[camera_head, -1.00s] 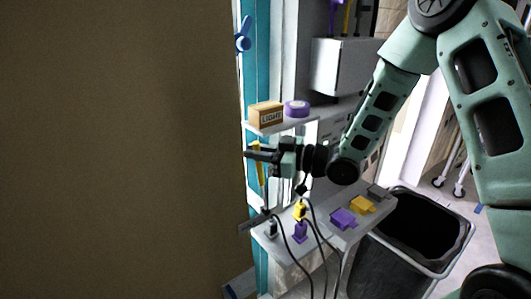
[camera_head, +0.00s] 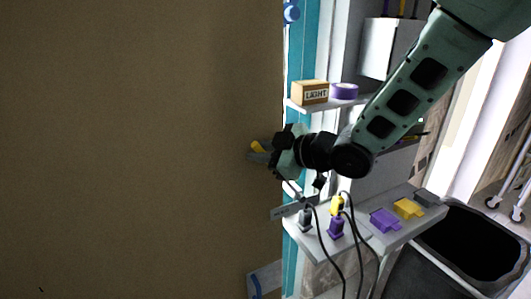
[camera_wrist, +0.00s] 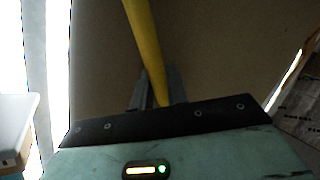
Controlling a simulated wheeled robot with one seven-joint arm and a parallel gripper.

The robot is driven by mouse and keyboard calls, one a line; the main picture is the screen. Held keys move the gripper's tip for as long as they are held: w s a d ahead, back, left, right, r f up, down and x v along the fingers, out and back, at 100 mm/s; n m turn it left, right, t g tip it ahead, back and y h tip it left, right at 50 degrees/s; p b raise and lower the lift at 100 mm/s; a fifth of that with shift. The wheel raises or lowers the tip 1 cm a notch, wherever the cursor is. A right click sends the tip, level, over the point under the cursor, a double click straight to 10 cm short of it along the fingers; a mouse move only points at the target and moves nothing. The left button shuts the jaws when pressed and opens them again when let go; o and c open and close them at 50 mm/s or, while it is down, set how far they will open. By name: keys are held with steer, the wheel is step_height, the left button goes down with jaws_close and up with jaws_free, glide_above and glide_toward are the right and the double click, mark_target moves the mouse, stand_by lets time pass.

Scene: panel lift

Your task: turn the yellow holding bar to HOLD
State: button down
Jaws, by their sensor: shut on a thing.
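The yellow holding bar (camera_head: 257,147) shows as a short yellow piece in front of the brown panel (camera_head: 130,150), just left of the teal post (camera_head: 293,100). In the wrist view the bar (camera_wrist: 144,40) runs from the top edge down, slightly tilted, between my fingers. My gripper (camera_head: 264,152) is shut on the bar, in front of the panel's right edge. It also shows in the wrist view (camera_wrist: 157,95). The gripper hides much of the bar in the head view. No HOLD marking is readable.
A LIGHT box (camera_head: 310,92) and a purple roll (camera_head: 344,91) stand on a small shelf right of the post. Below, a grey shelf (camera_head: 389,240) holds plugs with cables and purple and yellow pieces. A black bin (camera_head: 470,245) stands at the lower right.

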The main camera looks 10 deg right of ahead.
steer(key=c, duration=1.4)
jaws_free()
steer(key=shift+c, duration=0.2)
steer(key=shift+r, duration=0.1)
